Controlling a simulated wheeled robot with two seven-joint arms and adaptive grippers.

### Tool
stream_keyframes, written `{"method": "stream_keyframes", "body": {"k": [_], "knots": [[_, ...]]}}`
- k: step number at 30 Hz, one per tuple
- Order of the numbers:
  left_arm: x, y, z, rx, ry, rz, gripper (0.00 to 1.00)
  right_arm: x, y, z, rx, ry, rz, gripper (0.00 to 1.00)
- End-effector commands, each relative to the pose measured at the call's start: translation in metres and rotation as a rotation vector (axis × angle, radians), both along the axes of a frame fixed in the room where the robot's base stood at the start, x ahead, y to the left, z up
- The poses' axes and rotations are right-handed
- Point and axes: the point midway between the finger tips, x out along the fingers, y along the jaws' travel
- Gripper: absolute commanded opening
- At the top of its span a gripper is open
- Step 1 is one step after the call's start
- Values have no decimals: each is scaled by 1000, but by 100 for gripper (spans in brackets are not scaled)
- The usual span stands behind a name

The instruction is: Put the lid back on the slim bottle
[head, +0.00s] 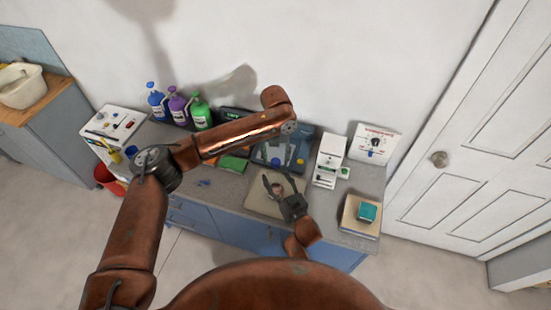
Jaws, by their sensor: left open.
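Blue (156,101), purple (178,107) and green (201,112) bottles stand at the back left of the counter, well away from the gripper. I cannot make out a separate lid.
A white dispenser-like box (329,160) and a white dial panel (375,143) stand at the right. A teal box (368,211) lies at the front right. A green flat thing (233,163) lies mid-counter. A red bucket (107,179) is at the left end. My arm crosses over the counter.

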Motion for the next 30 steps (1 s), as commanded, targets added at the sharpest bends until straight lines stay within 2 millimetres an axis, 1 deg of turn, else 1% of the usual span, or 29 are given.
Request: {"method": "stream_keyframes", "body": {"k": [9, 15, 18, 21, 29, 30], "knots": [[1, -1, 64, -1, -4, 0, 44, 0, 0, 0, 0, 1, 0, 0], [1, 0, 97, 0, -3, 0, 44, 0, 0, 0, 0, 0, 0, 0], [1, 0, 107, -1, -2, 0, 44, 0, 0, 0, 0, 0, 0, 0], [1, 0, 111, 0, -1, 0, 44, 0, 0, 0, 0, 0, 0, 0], [1, 0, 113, 0, 0, 0, 44, 0, 0, 0, 0, 0, 0, 0], [1, 0, 113, 0, -1, 0, 44, 0, 0, 0, 0, 0, 0, 51]]}}
